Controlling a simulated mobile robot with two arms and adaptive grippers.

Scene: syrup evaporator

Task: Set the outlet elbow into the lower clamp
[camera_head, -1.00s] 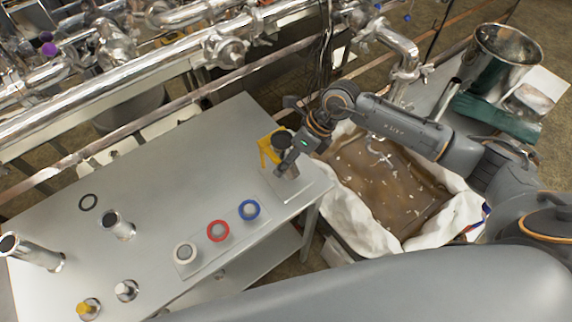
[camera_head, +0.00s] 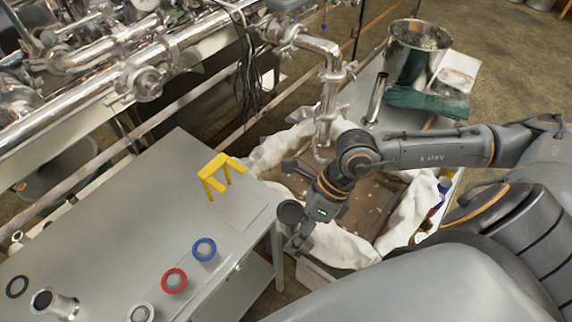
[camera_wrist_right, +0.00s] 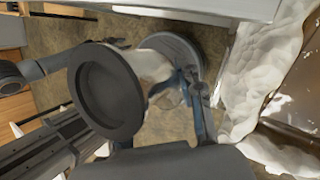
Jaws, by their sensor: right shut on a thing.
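My right gripper (camera_head: 297,238) is shut on the outlet elbow, beyond the table's right edge. In the head view the elbow shows mainly as a dark round end (camera_head: 290,211). In the right wrist view the elbow (camera_wrist_right: 153,66) is a shiny curved piece with a wide dark ring on its near end (camera_wrist_right: 105,92), beside a finger of the gripper (camera_wrist_right: 192,92). Part of it is hidden by the gripper. A vertical steel pipe (camera_head: 325,95) hangs behind my right arm, with a clamp-like fitting (camera_head: 326,113) low on it. My left gripper is not in view.
A yellow stand (camera_head: 221,172) is on the grey table (camera_head: 120,205), with blue (camera_head: 204,249) and red (camera_head: 174,281) rings nearby. A white-lined bin (camera_head: 345,243) lies under my right arm. A metal bucket (camera_head: 416,52) and green gloves (camera_head: 428,101) are behind.

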